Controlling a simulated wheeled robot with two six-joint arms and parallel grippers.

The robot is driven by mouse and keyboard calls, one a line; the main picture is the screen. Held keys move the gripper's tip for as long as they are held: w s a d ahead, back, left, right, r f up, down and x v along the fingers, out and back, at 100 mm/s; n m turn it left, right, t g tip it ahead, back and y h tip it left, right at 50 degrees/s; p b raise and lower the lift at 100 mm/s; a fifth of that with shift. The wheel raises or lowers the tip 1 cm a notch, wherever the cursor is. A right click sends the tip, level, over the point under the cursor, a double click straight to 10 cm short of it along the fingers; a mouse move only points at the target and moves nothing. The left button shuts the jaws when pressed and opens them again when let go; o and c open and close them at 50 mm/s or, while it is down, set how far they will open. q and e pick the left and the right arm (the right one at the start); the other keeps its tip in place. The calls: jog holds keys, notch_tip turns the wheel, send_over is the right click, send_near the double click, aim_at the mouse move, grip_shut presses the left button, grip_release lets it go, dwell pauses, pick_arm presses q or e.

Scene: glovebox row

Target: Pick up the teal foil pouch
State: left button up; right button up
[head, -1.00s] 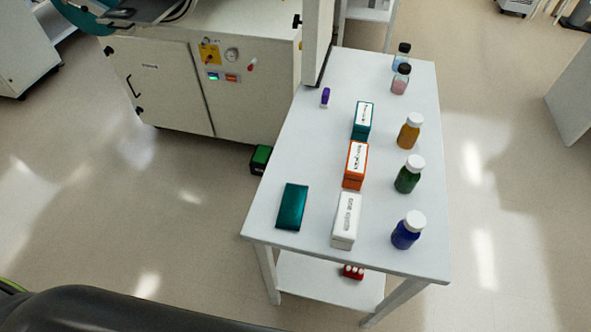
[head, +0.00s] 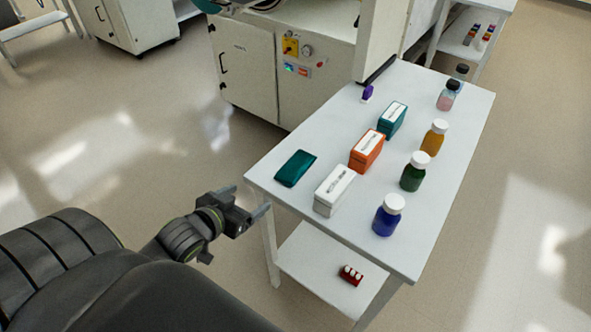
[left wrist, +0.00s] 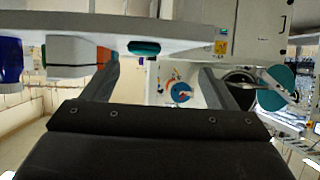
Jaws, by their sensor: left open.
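The teal foil pouch (head: 295,168) lies flat on the white table (head: 262,172) near its left front corner. In the left wrist view the pouch (left wrist: 145,48) shows as a thin teal strip at the table edge. My left gripper (head: 243,201) is open and empty, in front of and to the left of the table corner, apart from the pouch. Its two fingers (left wrist: 160,85) stand wide apart in the left wrist view, with nothing between them. My right gripper is not in view.
A white box (head: 333,190) stands just right of the pouch, with an orange box (head: 366,151) and a teal box (head: 391,119) behind. Several bottles, including a blue one (head: 388,215), line the right side. A lower shelf holds a red item (head: 350,275). A grey-white post (head: 382,40) rises behind.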

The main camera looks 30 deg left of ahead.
pick_arm(q)
notch_tip(320, 180, up, 3)
jog(key=d, duration=0.2)
send_near(292, 169)
jog(key=shift+t, duration=0.3)
jog(key=x, duration=0.4)
jog(key=shift+s+a+f, duration=0.1)
jog(key=shift+a+f, duration=0.1)
jog(key=shift+f, duration=0.15)
jog(key=shift+w+d+f+p, duration=0.1)
jog(key=shift+w+p, duration=0.2)
jog(key=shift+w, duration=0.25)
jog(key=x, duration=0.4)
jog(key=shift+d, duration=0.15)
jog(key=c, duration=1.1)
